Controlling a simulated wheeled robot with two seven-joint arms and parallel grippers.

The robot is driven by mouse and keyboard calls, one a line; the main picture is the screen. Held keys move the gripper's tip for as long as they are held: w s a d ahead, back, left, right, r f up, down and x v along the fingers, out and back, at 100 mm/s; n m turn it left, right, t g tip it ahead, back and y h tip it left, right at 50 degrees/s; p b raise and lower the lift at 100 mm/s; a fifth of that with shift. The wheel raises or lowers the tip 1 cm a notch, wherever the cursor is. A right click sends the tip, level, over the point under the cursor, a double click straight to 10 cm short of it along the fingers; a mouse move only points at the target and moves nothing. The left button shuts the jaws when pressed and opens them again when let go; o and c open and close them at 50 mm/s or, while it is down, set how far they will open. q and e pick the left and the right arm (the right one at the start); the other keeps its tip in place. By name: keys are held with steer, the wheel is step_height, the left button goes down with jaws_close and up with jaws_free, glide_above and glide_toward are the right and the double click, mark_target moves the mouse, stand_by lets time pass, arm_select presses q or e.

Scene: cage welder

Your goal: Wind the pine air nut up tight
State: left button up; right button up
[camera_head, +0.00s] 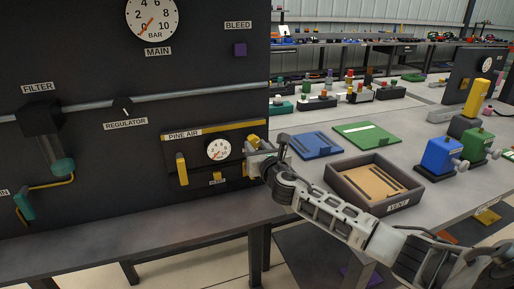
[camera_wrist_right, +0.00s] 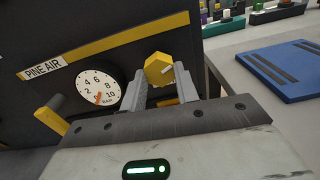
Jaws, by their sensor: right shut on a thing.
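The PINE AIR panel (camera_head: 200,160) sits low on the dark board, with a yellow stripe and a round gauge (camera_head: 218,150). The gauge also shows in the right wrist view (camera_wrist_right: 98,93), its needle near the low end. The pine air nut is a yellow hexagonal piece (camera_wrist_right: 158,68) at the panel's right end; it also shows in the head view (camera_head: 252,139). My right gripper (camera_wrist_right: 160,88) is shut on the nut, one finger on each side. The fingers hide part of the nut and what lies behind it. My left gripper is not in view.
A yellow handle (camera_head: 181,168) stands at the panel's left. Right of the board, a grey bench holds a blue mat (camera_head: 316,144), a green mat (camera_head: 367,133), a brown tray (camera_head: 343,193) and a blue block (camera_head: 440,155). The MAIN gauge (camera_head: 152,16) is above.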

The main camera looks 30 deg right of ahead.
steer(key=m, duration=0.5)
steer(key=shift+a+m, duration=0.1)
steer(key=shift+m, duration=0.2)
steer(key=m, duration=1)
steer(key=shift+m, duration=0.4)
steer(key=m, duration=0.4)
steer(key=shift+r+m, duration=0.1)
steer(key=shift+m, duration=0.3)
steer(key=shift+p, duration=0.3)
steer(key=o, duration=0.9)
steer(key=shift+o, duration=0.2)
steer(key=v, duration=1.6)
steer(key=shift+b, duration=0.3)
